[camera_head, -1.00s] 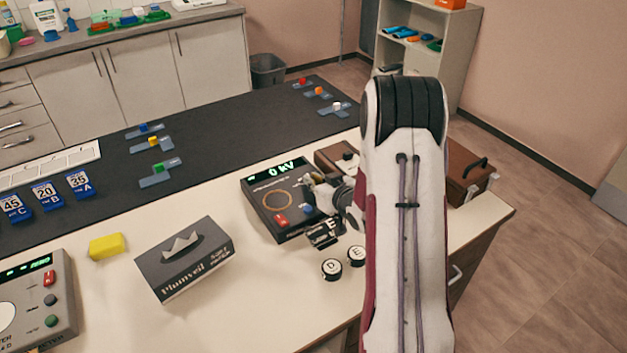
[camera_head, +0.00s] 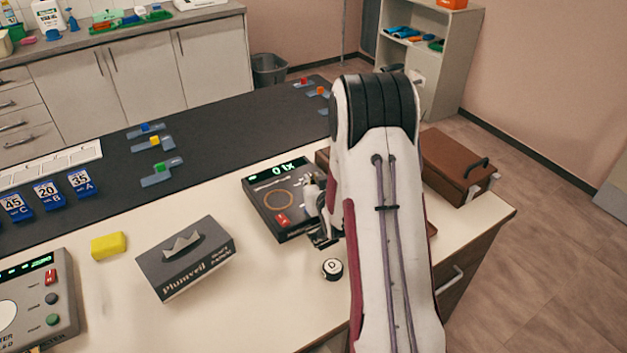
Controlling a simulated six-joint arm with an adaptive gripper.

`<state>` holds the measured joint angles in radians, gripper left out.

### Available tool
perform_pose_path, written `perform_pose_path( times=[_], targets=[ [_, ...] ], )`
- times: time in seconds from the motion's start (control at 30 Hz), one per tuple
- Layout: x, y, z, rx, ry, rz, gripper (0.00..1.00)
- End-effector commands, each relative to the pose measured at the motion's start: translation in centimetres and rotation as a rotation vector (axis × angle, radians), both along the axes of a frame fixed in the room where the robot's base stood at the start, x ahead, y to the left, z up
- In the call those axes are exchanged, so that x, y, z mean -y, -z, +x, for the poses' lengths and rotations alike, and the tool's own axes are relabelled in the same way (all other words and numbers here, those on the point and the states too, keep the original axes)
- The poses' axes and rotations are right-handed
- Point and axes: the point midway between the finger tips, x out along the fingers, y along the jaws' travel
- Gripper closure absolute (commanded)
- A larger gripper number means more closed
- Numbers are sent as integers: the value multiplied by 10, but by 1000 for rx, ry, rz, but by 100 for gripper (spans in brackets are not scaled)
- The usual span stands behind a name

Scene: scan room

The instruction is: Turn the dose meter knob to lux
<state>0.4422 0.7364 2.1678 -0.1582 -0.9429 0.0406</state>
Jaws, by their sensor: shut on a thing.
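The dose meter (camera_head: 258,190) is a black box with a round ring on its face and a red switch at its front. Its green display (camera_head: 285,169) reads 0 with what looks like "lx". My gripper (camera_head: 310,190) is at the right side of the meter's face, shut on the dose meter knob. The knob itself is hidden by the gripper and my arm, so its pointer cannot be seen.
A Plumveil tissue box (camera_head: 185,258) and a yellow block (camera_head: 109,245) stand to the left. A round piece marked D (camera_head: 332,268) lies in front of the meter. A brown case (camera_head: 455,165) is right of my arm.

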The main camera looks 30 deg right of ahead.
Motion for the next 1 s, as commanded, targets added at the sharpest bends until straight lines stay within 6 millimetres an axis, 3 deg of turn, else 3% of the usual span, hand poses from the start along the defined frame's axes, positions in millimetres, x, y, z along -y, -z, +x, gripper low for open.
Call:
perform_pose_path(
  times=[0.57,0.6,0.63,1.0],
  targets=[
    [0,-2,2,6,45,-2,100],
    [0,-2,2,6,45,-2,79],
    [-1,-2,1,5,45,-2,72],
    [-1,-1,0,2,45,-1,72]
  ],
)
